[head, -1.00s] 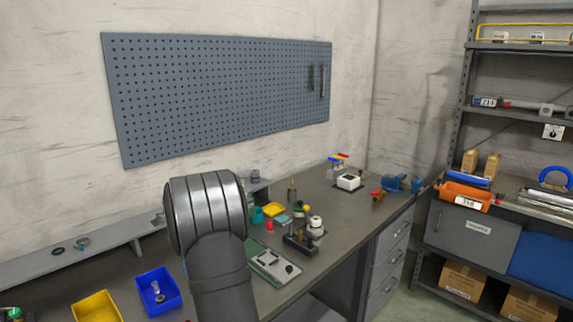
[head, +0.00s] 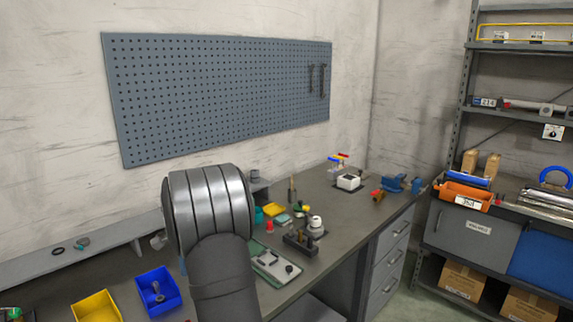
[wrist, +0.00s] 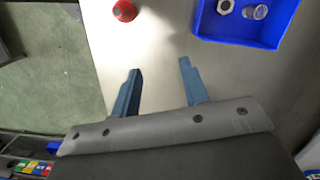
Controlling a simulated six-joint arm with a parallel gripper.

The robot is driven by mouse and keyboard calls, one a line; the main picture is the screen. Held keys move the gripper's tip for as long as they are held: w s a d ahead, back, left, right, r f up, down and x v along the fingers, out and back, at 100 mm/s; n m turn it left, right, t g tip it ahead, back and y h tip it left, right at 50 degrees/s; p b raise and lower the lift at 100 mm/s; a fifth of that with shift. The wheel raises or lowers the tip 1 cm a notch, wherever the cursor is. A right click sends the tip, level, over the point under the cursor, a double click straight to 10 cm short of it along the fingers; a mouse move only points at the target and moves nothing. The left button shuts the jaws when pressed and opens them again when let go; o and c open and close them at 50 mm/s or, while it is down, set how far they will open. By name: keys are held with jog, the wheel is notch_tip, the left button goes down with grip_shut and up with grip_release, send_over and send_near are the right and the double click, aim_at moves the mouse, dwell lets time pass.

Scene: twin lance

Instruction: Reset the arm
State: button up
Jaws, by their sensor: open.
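My gripper (wrist: 157,82) shows in the wrist view with its two blue fingers apart and nothing between them. It is over the grey bench top near the bench edge. A blue bin (wrist: 245,30) lies beyond the fingers at the upper right, with a nut and another small metal part in it. A red round object (wrist: 124,10) sits at the top, left of the bin. In the head view my arm covers part of the bench and my gripper is hidden.
In the head view a blue bin (head: 158,291) and a yellow bin (head: 96,307) stand left of my arm. A grey-green tray (head: 275,266) and several small parts lie to its right. The pegboard (head: 220,95) is on the wall behind. Shelving (head: 462,120) stands at the right.

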jog(key=s+d+n+h, duration=0.1)
jog(key=s+d+n, duration=0.2)
jog(key=n, duration=0.8)
jog(key=shift+s+d+h, duration=0.2)
jog(key=shift+s+h, duration=0.1)
jog(key=shift+s, duration=1.05)
jog(key=shift+f, duration=0.1)
jog(key=shift+o, duration=0.5)
